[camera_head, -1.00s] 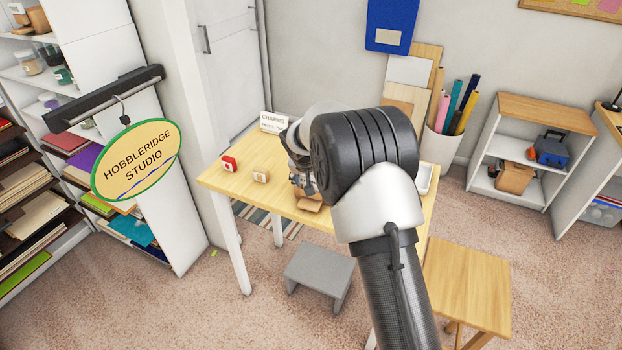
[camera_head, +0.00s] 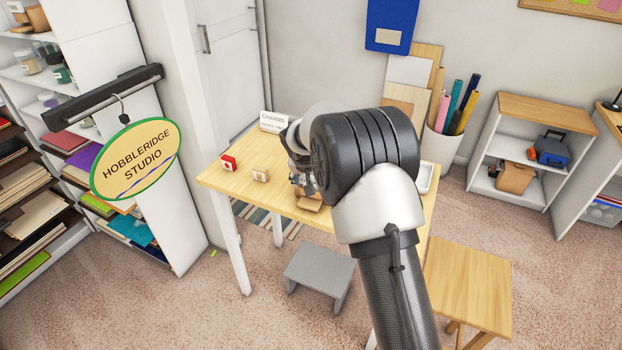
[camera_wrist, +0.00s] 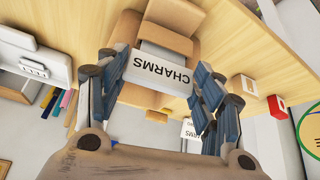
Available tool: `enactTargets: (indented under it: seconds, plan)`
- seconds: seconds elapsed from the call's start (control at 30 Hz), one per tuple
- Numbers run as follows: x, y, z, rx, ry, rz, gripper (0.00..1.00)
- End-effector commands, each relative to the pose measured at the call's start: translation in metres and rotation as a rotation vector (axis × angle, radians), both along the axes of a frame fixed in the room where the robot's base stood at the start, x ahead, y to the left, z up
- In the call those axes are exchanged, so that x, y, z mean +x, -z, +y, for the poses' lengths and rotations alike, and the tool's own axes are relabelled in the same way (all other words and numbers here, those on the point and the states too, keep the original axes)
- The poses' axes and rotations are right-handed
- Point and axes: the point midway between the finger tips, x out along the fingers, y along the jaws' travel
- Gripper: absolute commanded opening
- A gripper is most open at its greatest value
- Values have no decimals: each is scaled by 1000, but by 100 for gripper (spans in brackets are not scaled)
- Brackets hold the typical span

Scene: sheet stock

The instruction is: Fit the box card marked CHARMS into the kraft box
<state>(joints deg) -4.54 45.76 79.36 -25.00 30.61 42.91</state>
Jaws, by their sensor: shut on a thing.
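The white box card marked CHARMS (camera_wrist: 158,70) is between the two fingers of my gripper (camera_wrist: 160,88) in the wrist view, its lettering upside down. My gripper is shut on it. The open kraft box (camera_wrist: 125,32) lies just beyond the card, with its flaps spread. The card overlaps the box opening in this view; I cannot tell how deep it sits, if at all. In the head view the kraft box (camera_head: 309,201) shows partly at the table's front, below my gripper (camera_head: 299,182). My arm hides the card there.
A CHARMS sign (camera_head: 273,121) stands at the table's back. A red box (camera_head: 229,163) and a small tan box (camera_head: 261,174) sit left of the kraft box.

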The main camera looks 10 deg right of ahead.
Motion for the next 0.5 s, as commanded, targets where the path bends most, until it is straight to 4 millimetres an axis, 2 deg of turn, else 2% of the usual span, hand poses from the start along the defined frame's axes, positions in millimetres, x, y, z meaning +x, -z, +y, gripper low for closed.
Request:
enactTargets:
  seconds: [0.5]
  plan:
    - [0,7,0,-1,2,4,38]
